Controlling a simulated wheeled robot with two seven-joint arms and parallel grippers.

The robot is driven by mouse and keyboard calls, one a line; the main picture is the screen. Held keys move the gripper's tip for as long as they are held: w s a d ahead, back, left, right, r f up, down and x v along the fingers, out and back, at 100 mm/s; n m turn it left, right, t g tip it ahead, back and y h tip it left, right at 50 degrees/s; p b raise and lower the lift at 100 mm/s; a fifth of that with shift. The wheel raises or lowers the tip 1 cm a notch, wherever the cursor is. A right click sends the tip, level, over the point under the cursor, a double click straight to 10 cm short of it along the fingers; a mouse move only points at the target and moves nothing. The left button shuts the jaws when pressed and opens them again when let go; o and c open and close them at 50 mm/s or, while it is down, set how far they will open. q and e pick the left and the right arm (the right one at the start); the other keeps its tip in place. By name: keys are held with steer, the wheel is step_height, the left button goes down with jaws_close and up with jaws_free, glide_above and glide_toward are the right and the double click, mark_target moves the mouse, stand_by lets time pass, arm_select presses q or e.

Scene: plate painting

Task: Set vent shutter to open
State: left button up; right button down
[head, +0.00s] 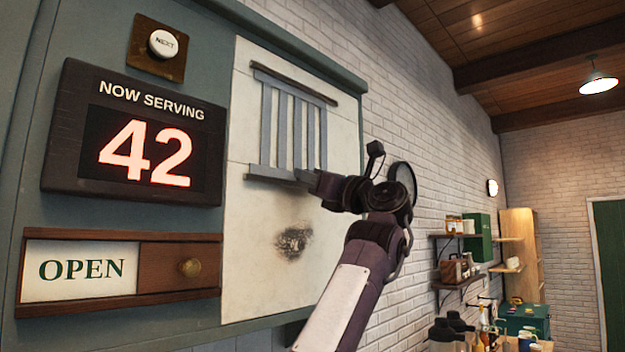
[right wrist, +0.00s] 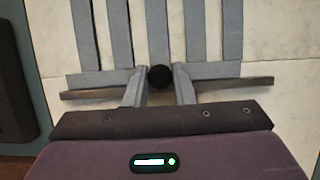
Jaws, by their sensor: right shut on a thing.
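The vent shutter (head: 284,129) is a blue-grey slatted panel on a cream board, between dark top and bottom rails. Pale gaps show between its upright slats. In the right wrist view the slats (right wrist: 117,35) run down to a grey bottom bar with a round black knob (right wrist: 160,78). My right gripper (head: 308,178) reaches the shutter's bottom edge from the lower right. In the right wrist view its two grey fingers (right wrist: 160,84) are shut on the knob, one on each side. In the head view the knob is hidden by the gripper. My left gripper is not in view.
A sooty smudge (head: 294,241) marks the board below the shutter. Shelves (head: 465,284) stand farther back at right.

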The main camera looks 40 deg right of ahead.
steer(key=shift+a+f+b, duration=0.1)
steer(key=shift+a+b, duration=0.5)
steer(key=shift+a, duration=0.55)
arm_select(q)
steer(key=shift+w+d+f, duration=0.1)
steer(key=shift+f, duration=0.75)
arm_select(e)
steer(key=shift+d, duration=0.1)
steer(key=c, duration=1.7)
jaws_free()
steer(key=o, duration=0.5)
steer(key=shift+s, duration=0.1)
steer(key=shift+c, duration=0.2)
steer(key=shift+a, duration=0.25)
